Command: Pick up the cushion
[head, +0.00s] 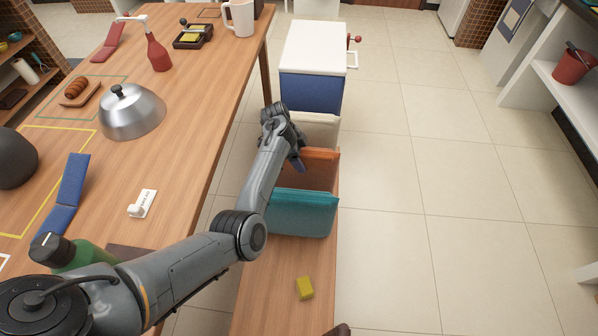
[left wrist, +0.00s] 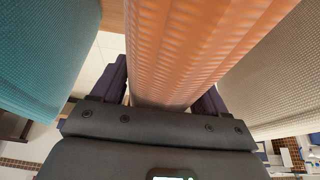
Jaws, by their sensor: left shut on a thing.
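The orange cushion (head: 320,170) stands upright on the wooden bench, between a teal cushion (head: 302,214) and a cream cushion (head: 318,130). My left gripper (head: 298,163) reaches over the near-left part of the orange cushion and hides some of it. In the left wrist view the ribbed orange cushion (left wrist: 195,45) runs between the two dark fingers, and the gripper (left wrist: 165,88) is shut on it. The teal cushion (left wrist: 40,50) and the cream cushion (left wrist: 280,75) flank it there. My right gripper is not in view.
A blue and white cooler (head: 312,70) stands behind the cushions. The long table (head: 190,110) at left holds a metal dome (head: 132,112) and a red bottle (head: 157,52). Tiled floor at right is clear.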

